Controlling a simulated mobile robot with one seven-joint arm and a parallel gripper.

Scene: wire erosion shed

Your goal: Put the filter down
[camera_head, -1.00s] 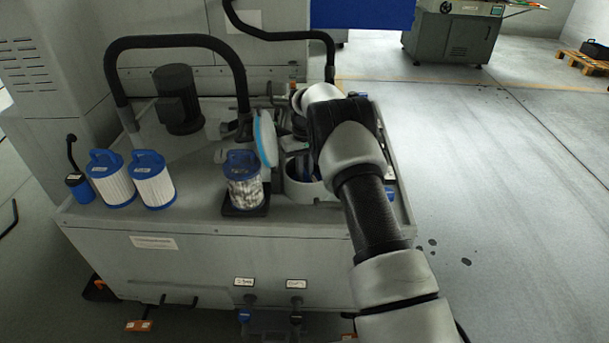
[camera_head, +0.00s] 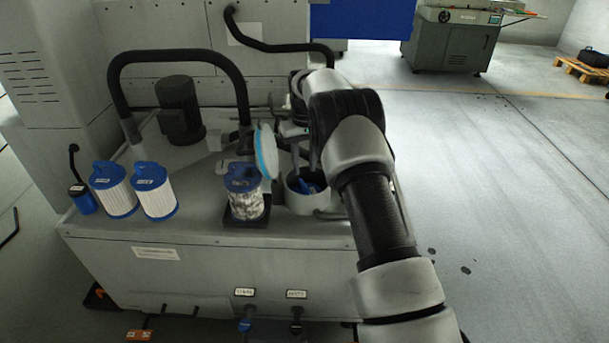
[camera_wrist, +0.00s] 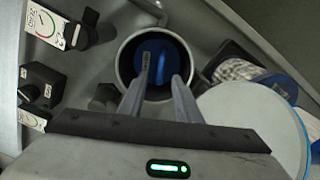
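A filter with a blue cap and handle (camera_head: 308,187) sits down inside the round grey housing (camera_head: 326,201) on the machine's top. In the wrist view the blue cap (camera_wrist: 160,60) is inside the housing's rim (camera_wrist: 123,62); the filter's body is hidden. My gripper (camera_head: 304,164) is above the housing, fingers pointing down. In the wrist view my gripper (camera_wrist: 161,75) has its two fingers apart with nothing held between them, over the cap.
A tilted white lid with a blue edge (camera_head: 266,151) stands just left of the housing. A grey-stained filter (camera_head: 244,200) stands on a black tray (camera_head: 246,221). Two white filters (camera_head: 115,197) (camera_head: 157,197) and a small blue canister (camera_head: 83,199) are further left.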

